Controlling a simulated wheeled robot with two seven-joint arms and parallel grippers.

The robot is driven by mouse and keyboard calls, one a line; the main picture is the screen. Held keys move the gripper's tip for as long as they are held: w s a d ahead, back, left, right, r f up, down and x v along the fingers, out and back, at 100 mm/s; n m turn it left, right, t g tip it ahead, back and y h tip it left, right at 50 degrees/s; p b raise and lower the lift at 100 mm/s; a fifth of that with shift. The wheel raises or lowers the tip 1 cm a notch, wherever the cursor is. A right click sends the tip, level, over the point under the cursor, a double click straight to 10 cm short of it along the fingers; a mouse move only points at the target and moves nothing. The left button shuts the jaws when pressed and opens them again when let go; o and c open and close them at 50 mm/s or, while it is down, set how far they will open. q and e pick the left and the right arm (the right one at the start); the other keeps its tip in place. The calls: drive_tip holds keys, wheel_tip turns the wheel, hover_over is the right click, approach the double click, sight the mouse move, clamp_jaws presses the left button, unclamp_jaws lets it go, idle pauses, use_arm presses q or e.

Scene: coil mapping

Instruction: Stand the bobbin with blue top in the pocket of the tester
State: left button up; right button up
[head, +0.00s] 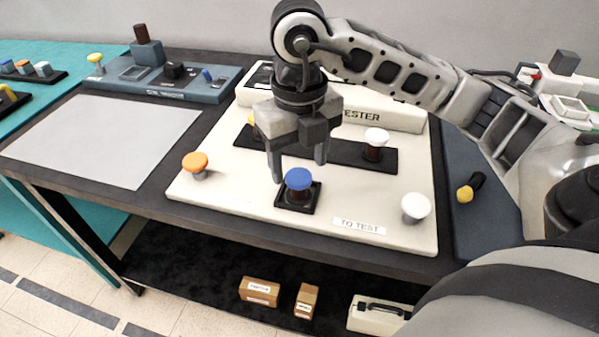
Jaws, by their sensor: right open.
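The bobbin with blue top (298,179) stands upright in the black square pocket (283,204) at the front middle of the white tester (232,190). My right gripper (299,170) is open above and just behind the blue top, one finger to each side of it. I cannot tell whether either finger touches it. The bobbin's dark lower part shows below the blue top; its base inside the pocket is hard to see. My left gripper is not in view.
On the tester are an orange-topped piece (195,163), white-topped pieces (376,137) (416,207), and a partly hidden yellow-topped one (251,118) at a black strip (345,152). A blue-grey winder (170,87) stands back left. A grey sheet (100,138) lies clear at left.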

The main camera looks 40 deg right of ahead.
sight(299, 177)
use_arm(q)
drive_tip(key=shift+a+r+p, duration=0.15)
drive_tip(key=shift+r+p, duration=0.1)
drive_tip(key=shift+p, duration=0.5)
use_arm(e)
wheel_tip(299, 177, up, 7)
drive_tip(key=shift+r, duration=0.2)
